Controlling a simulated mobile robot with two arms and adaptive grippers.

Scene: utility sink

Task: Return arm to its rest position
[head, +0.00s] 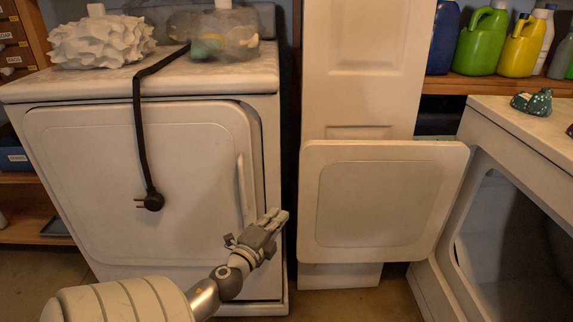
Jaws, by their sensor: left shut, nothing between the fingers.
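My left arm (125,302) comes in from the bottom left of the head view. My left gripper (282,217) is at its end, shut and empty. In the picture it overlaps the right edge of the left machine's door, just below the door handle (241,187). I cannot tell whether it touches the door. My right gripper does not show.
The left white machine (140,90) has a nearly closed door (120,160) and a hanging black cord with plug (153,201). The right machine (520,125) stands open, its door (380,200) swung out to the left. Bottles (482,40) stand on a shelf behind.

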